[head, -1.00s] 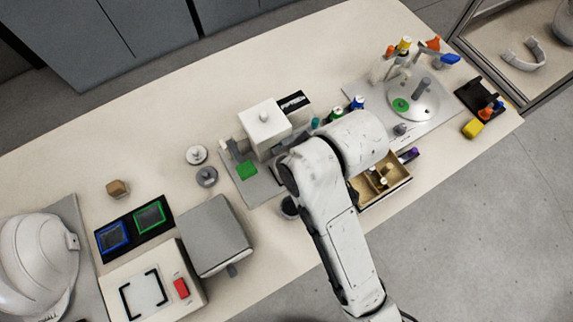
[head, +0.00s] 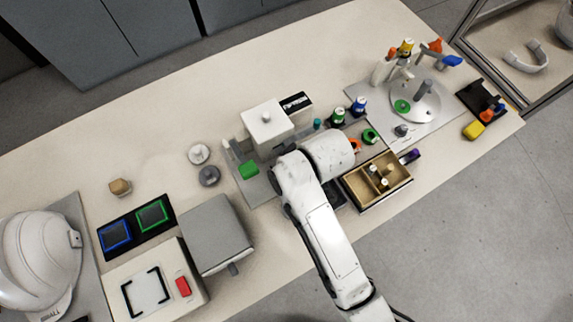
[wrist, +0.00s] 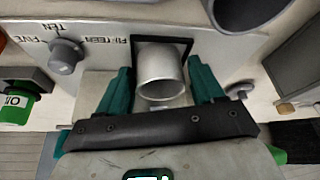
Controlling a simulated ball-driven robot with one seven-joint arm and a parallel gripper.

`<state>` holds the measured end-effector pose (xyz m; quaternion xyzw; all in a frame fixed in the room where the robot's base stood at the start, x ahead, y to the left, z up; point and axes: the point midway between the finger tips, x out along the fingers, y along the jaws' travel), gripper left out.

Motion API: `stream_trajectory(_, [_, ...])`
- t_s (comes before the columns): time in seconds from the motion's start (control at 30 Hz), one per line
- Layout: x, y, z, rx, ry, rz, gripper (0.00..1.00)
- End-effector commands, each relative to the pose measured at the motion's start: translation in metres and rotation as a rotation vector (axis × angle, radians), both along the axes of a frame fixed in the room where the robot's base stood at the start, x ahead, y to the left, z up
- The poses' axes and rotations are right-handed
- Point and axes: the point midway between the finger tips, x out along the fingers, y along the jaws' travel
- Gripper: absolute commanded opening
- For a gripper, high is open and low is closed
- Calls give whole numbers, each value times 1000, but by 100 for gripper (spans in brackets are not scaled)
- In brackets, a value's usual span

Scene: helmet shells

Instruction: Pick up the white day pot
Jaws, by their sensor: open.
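A pale, silvery-white cylindrical pot (wrist: 160,78) stands in a black-edged recess in the wrist view; it may be the white day pot, but no label shows. My gripper (wrist: 160,88) has two teal fingers, open, one on each side of this pot. I cannot tell whether the fingers touch it. In the head view my arm hides the gripper and this pot. A round white item (head: 198,154) with a small top lies on the table, left of the white box-shaped machine (head: 267,122).
A grey knob (wrist: 66,54) with printed numbers sits left of the recess. A dark round vessel (wrist: 250,10) is above right. A green-labelled pot (wrist: 14,105) is at the left. A wooden divided tray (head: 375,181) lies right of my arm.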

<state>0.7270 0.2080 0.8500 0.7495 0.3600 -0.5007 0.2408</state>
Motion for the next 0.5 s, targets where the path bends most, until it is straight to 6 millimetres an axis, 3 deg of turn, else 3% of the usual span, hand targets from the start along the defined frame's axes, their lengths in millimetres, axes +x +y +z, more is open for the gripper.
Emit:
stream_trajectory(0.07, [0, 0, 0, 0, 0, 0, 66])
stream_trajectory(0.4, [0, 0, 0, 0, 0, 0, 33])
stream_trajectory(0.5, [0, 0, 0, 0, 0, 0, 28])
